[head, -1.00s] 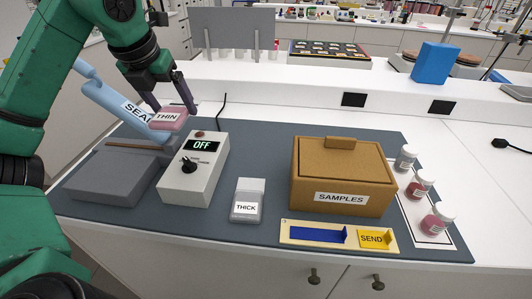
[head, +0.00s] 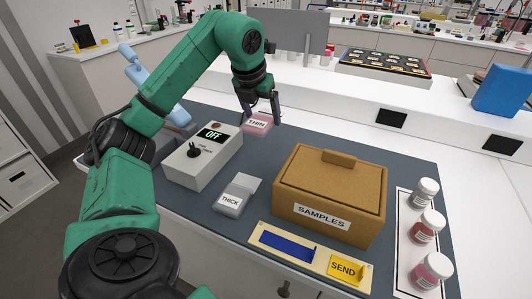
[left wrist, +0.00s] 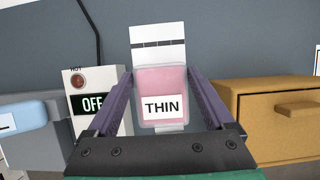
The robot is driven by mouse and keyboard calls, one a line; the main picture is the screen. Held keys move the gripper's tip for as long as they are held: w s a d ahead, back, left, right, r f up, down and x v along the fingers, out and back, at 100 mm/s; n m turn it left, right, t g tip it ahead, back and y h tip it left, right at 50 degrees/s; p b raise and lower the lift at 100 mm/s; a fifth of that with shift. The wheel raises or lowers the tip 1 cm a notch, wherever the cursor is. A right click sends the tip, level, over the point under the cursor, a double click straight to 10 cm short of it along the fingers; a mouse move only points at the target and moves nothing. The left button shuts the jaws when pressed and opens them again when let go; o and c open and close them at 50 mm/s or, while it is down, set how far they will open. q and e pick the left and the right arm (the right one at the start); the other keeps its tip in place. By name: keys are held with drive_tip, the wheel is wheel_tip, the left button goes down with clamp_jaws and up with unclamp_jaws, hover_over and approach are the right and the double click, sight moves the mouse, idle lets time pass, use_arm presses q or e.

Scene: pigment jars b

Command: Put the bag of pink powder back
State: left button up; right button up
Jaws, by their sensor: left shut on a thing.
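The bag of pink powder (head: 259,122), labelled THIN, is held between the fingers of my left gripper (head: 262,108), above the grey mat behind the control box. In the left wrist view the bag (left wrist: 160,85) sits upright between the two purple fingers, its white top strip pointing up. The gripper is shut on it. My right gripper is not in view.
The control box (head: 201,158) reads OFF; the blue-handled sealer (head: 141,73) is partly hidden behind my left arm. A SEND tray (head: 345,269) lies at the front. Several jars (head: 425,227) stand on the right. The SAMPLES box lid is shut.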

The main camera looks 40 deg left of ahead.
sight(257, 126)
use_arm(q)
wheel_tip(257, 126, down, 6)
drive_tip(key=shift+w+d+r+b, duration=0.1)
drive_tip(key=shift+d+b, duration=0.05)
drive_tip(key=shift+b, duration=0.25)
wheel_tip(257, 126, down, 6)
drive_tip(key=shift+d+r, duration=0.1)
drive_tip(key=shift+r, duration=0.15)
drive_tip(key=shift+w, duration=0.1)
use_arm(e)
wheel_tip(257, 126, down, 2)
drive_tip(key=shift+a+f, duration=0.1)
use_arm(q)
drive_tip(key=shift+d+f+b, duration=0.1)
drive_tip(key=shift+f+b, duration=0.05)
drive_tip(key=shift+b, duration=0.2)
drive_tip(key=o, duration=1.3)
drive_tip(key=shift+c, duration=0.2)
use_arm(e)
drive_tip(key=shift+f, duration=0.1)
use_arm(q)
drive_tip(key=shift+r, duration=0.2)
drive_tip(key=p+v, duration=0.1)
drive_tip(key=v, duration=1.1)
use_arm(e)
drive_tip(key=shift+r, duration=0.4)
use_arm(q)
drive_tip(key=shift+r, duration=0.1)
